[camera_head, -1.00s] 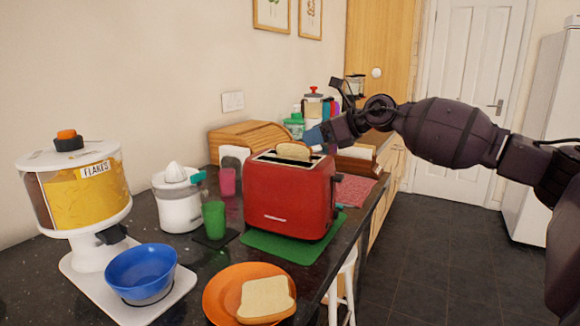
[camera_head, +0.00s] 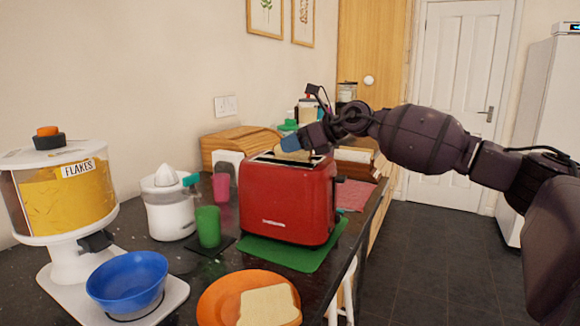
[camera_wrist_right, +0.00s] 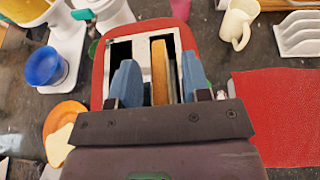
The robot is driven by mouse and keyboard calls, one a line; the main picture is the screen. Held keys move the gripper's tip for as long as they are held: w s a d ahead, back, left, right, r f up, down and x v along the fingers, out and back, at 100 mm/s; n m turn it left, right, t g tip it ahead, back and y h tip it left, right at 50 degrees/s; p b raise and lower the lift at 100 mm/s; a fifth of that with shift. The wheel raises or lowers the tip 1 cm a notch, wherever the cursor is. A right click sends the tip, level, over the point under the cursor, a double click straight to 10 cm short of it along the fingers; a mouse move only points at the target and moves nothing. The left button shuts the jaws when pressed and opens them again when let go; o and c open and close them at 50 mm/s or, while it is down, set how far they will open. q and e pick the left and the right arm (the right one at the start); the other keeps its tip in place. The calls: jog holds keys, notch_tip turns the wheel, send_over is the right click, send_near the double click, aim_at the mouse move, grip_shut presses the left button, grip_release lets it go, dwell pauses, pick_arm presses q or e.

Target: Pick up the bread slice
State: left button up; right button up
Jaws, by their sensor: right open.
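A bread slice (camera_head: 296,156) stands upright in a slot of the red toaster (camera_head: 285,200), its top edge showing above the slot. My right gripper (camera_head: 292,146) is over the toaster's top and hides part of the slice. In the right wrist view, the slice (camera_wrist_right: 160,70) lies between the two blue fingers of my open right gripper (camera_wrist_right: 158,78), with gaps beside it. The other toaster slot looks empty. A second bread slice (camera_head: 268,306) lies flat on the orange plate (camera_head: 212,300). My left gripper is not in view.
A blue bowl (camera_head: 128,278) stands under the flakes dispenser (camera_head: 65,195) at left. A green cup (camera_head: 208,226) and a white juicer (camera_head: 168,207) stand left of the toaster. A wooden bread box (camera_head: 240,140) is behind. The counter's right edge is close to the toaster.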

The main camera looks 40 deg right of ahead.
jog(key=shift+c, duration=0.6)
grip_shut()
jog(key=shift+r, duration=0.15)
